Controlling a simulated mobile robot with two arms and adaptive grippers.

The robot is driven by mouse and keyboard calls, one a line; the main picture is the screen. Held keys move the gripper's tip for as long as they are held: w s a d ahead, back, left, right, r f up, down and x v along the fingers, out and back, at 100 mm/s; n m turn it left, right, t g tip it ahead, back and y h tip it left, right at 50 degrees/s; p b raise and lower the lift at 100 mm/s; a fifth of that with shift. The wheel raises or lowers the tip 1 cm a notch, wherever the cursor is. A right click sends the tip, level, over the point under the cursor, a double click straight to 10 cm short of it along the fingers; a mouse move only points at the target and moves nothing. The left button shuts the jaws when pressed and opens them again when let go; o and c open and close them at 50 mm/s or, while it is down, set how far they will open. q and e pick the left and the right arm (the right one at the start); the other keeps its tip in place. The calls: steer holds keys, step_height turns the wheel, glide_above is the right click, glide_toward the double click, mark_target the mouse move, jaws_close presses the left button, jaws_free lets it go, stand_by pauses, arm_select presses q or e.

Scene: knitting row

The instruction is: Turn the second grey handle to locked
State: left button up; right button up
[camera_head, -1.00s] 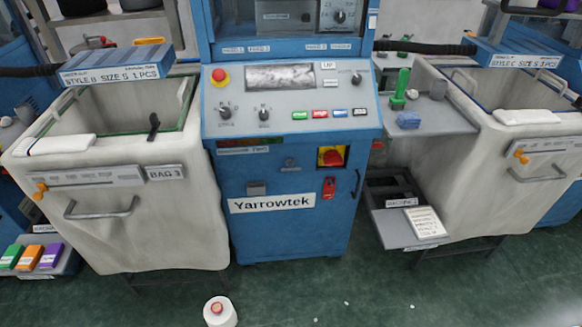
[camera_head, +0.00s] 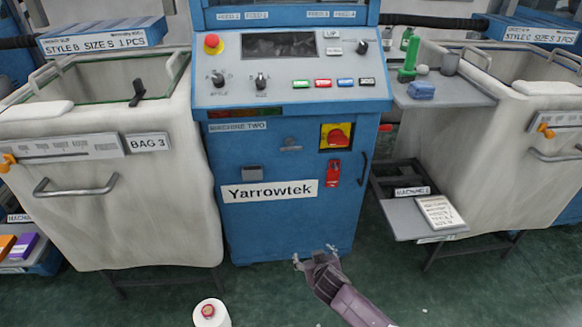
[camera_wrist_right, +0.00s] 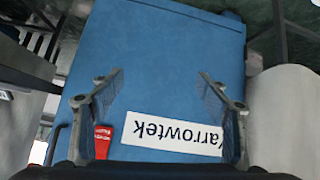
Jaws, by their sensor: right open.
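The blue machine (camera_head: 283,225), marked MACHINE TWO and Yarrowtek, stands in the middle of the head view. On its front is a small grey winged handle (camera_head: 291,145), with a grey box-like fitting (camera_head: 252,172) lower left of it. I cannot read a locked mark by either. My right gripper (camera_head: 314,256) is open and empty, low before the machine's bottom edge, well below both. In the right wrist view the open gripper (camera_wrist_right: 160,80) faces the blue front, with the Yarrowtek label (camera_wrist_right: 172,134) upside down between its fingers. My left gripper is not in view.
A red-and-yellow switch (camera_head: 338,136), a red tag (camera_head: 333,172) and a dark pull bar (camera_head: 363,170) sit right of the handle. A fabric bin (camera_head: 110,225) stands left and a grey shelf (camera_head: 445,95) right. A white cone (camera_head: 211,314) stands on the floor.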

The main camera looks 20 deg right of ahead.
steer(key=w+a+r+m+t+b, duration=0.1)
steer(key=w+r+t+b, duration=0.25)
steer(key=w+r, duration=0.55)
steer(key=m+t+h+b, duration=0.2)
steer(key=m+t+b, duration=0.15)
steer(key=b, duration=0.25)
glide_toward(291, 149)
steer(key=w+f, duration=0.1)
steer(key=w, duration=0.1)
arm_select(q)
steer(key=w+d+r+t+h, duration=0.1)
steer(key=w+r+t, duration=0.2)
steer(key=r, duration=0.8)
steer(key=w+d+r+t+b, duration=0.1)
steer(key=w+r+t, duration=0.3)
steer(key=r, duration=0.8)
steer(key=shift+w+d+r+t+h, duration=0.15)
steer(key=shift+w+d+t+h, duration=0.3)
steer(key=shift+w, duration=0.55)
arm_select(e)
steer(key=shift+n+t, duration=0.25)
steer(key=shift+t, duration=0.15)
steer(key=shift+w+d, duration=0.35)
steer(key=shift+w, duration=0.95)
steer(key=shift+w+d, duration=0.35)
steer(key=shift+w, duration=0.95)
steer(key=shift+w+d, duration=0.35)
steer(key=shift+w, duration=1)
steer(key=c, duration=1)
